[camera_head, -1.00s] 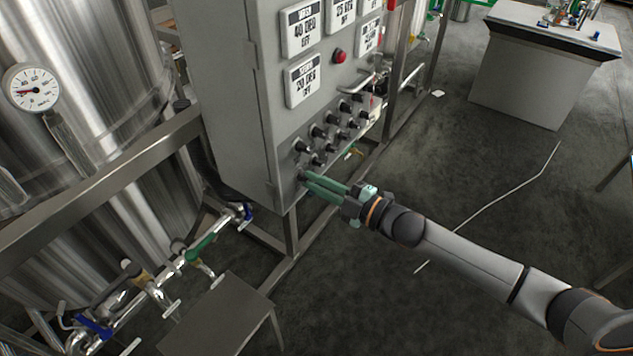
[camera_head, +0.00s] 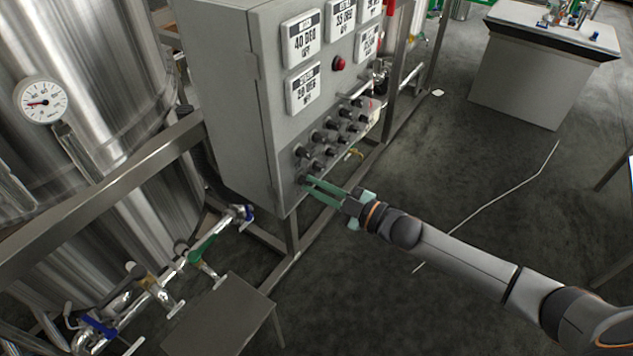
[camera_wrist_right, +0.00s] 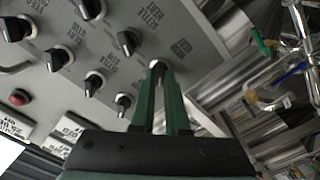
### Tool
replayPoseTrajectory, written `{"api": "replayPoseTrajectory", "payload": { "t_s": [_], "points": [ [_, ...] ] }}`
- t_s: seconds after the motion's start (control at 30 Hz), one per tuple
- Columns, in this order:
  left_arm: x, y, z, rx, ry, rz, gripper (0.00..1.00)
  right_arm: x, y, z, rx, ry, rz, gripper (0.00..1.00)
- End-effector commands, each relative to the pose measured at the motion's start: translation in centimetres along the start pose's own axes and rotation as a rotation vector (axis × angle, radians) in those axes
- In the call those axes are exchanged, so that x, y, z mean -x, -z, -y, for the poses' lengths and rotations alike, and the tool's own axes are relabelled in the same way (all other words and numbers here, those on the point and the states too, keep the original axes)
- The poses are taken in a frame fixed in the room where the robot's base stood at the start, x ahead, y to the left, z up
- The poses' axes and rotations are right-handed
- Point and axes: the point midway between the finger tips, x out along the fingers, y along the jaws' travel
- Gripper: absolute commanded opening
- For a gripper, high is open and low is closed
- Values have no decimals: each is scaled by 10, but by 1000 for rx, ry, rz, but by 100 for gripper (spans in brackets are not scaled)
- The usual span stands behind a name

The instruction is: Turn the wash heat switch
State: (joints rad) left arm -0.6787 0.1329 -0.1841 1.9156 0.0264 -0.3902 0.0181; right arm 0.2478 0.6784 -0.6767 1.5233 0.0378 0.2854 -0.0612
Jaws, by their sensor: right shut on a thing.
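The grey control cabinet (camera_head: 228,90) carries rows of black switch knobs on its front. My right gripper (camera_head: 308,184) reaches the lowest knob, at the cabinet's lower front corner. In the wrist view, my green right fingers (camera_wrist_right: 160,90) are shut on this knob (camera_wrist_right: 157,64), whose body is mostly hidden between the fingertips. Other black knobs, such as one beside it (camera_wrist_right: 129,42), stand free. The print by the knobs is too small or upside down to read surely, so I cannot tell which one is labelled wash heat. My left gripper is not in view.
A red button (camera_head: 339,63) and white temperature displays (camera_head: 304,88) sit above the knobs. A steel tank (camera_head: 75,130) with a dial gauge (camera_head: 40,101) stands at the left, with valves (camera_head: 200,250) below. The floor right of the cabinet is mostly clear.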

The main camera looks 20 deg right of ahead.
Motion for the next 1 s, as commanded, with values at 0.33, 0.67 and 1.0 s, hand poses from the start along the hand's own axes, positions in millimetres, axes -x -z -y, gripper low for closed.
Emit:
{"api": "replayPoseTrajectory", "payload": {
  "t_s": [0.33,0.67,1.0],
  "points": [
    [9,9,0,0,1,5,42,0,0,0,-242,0,1,0],
    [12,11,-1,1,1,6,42,0,0,0,-345,0,2,0],
    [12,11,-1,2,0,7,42,0,-1,0,-357,0,2,0]
  ]
}}
